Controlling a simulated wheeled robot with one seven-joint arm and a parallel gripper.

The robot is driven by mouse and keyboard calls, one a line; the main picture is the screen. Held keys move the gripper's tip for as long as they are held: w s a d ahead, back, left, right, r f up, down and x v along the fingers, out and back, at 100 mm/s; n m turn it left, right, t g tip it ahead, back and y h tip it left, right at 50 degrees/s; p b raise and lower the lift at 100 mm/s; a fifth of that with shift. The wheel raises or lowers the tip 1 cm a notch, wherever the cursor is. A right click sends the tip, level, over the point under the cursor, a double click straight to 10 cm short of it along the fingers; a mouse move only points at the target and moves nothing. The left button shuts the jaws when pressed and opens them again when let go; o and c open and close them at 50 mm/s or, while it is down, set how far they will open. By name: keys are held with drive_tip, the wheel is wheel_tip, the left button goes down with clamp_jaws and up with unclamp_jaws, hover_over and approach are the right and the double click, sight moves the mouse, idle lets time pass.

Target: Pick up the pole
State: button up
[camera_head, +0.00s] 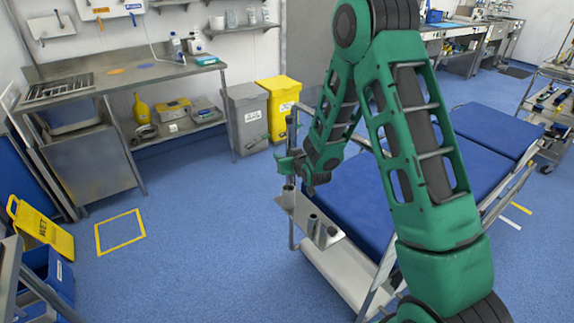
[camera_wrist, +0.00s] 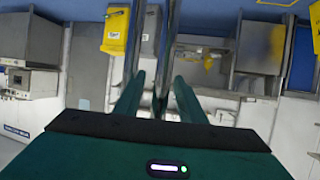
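A slim grey pole (camera_head: 292,133) stands upright at the near left corner of the blue operating table (camera_head: 361,203). My gripper (camera_head: 287,165) is at the upper part of this pole, partly hidden by my wrist. In the wrist view, my gripper's two green fingers (camera_wrist: 157,82) stand apart. Two metal bars run up the picture there: one (camera_wrist: 164,45) lies between the fingers, and the other (camera_wrist: 139,40) passes by the left fingertip. I cannot tell whether either finger touches a bar.
A metal bracket (camera_head: 300,209) with short cylindrical sockets is fixed beside the table. Grey (camera_head: 246,118) and yellow (camera_head: 279,100) bins stand behind my gripper. A steel sink bench (camera_head: 85,140) is at left.

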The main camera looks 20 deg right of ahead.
clamp_jaws()
drive_tip(key=shift+r, duration=0.1)
